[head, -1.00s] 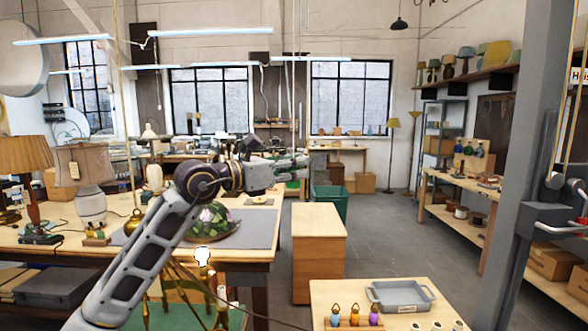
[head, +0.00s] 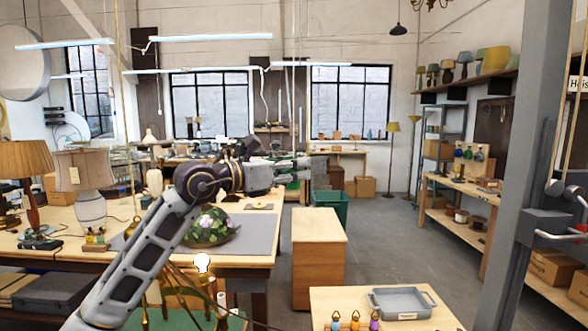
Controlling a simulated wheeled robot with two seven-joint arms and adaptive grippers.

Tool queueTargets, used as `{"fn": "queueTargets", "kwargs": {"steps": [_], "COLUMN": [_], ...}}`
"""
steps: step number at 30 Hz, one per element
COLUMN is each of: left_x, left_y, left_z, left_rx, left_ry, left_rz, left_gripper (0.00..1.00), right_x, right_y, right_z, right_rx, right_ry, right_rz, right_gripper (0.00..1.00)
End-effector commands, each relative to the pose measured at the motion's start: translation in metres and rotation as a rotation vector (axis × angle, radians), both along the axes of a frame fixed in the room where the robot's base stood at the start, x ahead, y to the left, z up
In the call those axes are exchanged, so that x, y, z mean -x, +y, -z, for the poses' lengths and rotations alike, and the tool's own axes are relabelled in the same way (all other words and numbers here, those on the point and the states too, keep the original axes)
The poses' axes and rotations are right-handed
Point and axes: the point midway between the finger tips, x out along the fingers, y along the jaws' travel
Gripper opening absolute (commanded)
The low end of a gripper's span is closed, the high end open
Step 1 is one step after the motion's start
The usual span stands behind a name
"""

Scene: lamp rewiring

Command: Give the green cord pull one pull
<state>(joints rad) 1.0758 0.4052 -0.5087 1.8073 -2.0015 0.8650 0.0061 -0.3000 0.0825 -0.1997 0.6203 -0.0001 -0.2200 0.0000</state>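I cannot make out for certain which thing is the green cord pull. Small coloured pieces, some greenish, hang on a wooden board (head: 489,169) on the right-hand bench, too small to tell apart. My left gripper (head: 307,168) is in mid-air at the picture's centre, pointing right, fingers apart with nothing visible between them. It touches nothing that I can see. My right gripper is not in view.
A grey tray (head: 402,303) and small blue, orange and purple pieces (head: 354,321) are on the near table. A wooden cabinet (head: 319,262) and green bin (head: 331,204) stand beyond. A grey post (head: 519,170) rises at right. The floor between is clear.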

Motion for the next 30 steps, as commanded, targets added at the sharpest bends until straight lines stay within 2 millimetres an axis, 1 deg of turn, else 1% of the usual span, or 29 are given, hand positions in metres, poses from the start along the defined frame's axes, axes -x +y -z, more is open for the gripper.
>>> {"fn": "queueTargets", "kwargs": {"steps": [1,3,10,17,23,30], "left_x": [0.000,0.000,0.000,0.002,0.009,0.024], "left_y": [0.000,0.000,0.000,0.003,0.013,0.034], "left_z": [0.000,0.000,0.000,0.000,0.000,0.001], "left_rx": [0.000,0.000,0.000,0.001,0.000,0.000], "left_ry": [0.000,0.000,0.000,-0.001,0.000,0.000], "left_rz": [0.000,0.000,0.000,0.000,-0.001,-0.002], "left_gripper": [0.45,0.52,0.52,0.52,0.52,0.52], "right_x": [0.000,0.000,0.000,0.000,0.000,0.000], "right_y": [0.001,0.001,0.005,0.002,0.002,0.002], "right_z": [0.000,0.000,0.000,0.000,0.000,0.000], "right_rx": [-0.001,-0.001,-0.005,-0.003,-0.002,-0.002], "right_ry": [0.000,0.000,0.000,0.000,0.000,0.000], "right_rz": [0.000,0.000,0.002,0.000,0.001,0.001], "right_gripper": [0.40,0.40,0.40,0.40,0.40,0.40]}}
